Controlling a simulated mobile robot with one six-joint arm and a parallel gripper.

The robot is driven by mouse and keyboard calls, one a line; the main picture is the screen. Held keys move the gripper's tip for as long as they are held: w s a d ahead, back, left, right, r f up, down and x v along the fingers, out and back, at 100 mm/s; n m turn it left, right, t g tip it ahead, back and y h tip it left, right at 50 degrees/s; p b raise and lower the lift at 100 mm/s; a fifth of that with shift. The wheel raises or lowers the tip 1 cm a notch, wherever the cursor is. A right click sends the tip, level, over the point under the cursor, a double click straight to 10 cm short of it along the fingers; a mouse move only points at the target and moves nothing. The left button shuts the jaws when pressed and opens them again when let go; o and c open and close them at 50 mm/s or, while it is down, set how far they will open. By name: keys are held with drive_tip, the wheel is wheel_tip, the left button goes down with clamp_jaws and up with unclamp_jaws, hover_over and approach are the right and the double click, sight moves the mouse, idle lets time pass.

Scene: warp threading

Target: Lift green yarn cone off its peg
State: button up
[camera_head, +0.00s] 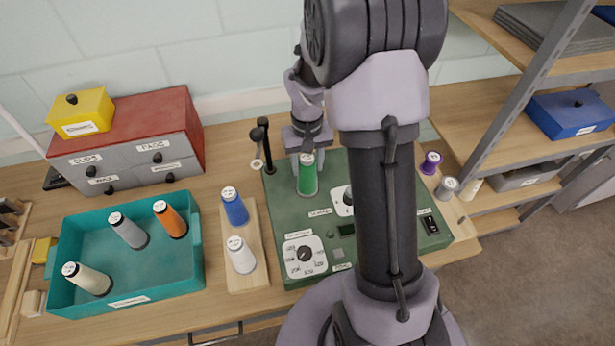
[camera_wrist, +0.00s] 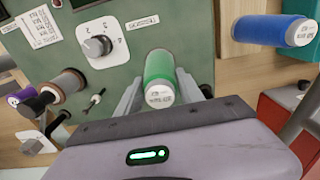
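The green yarn cone (camera_head: 307,176) stands upright at the back left of the green panel (camera_head: 283,222). In the wrist view, the green yarn cone (camera_wrist: 159,78) lies between the two fingers of my gripper (camera_wrist: 160,85). The fingers are spread to either side of it, with narrow gaps showing near its labelled top. In the head view my gripper (camera_head: 303,150) is just above and behind the cone. The peg under the cone is hidden.
A blue cone (camera_head: 234,207) and a white cone (camera_head: 241,255) stand on a wooden strip left of the panel. A teal tray (camera_head: 196,262) holds several cones. A black post (camera_head: 265,145) stands close left of my gripper. A purple spool (camera_head: 431,163) is on the right.

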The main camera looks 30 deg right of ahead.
drive_tip(key=shift+c, duration=1)
wheel_tip(320, 180, up, 10)
drive_tip(key=p, duration=0.7)
drive_tip(key=shift+p, duration=0.35)
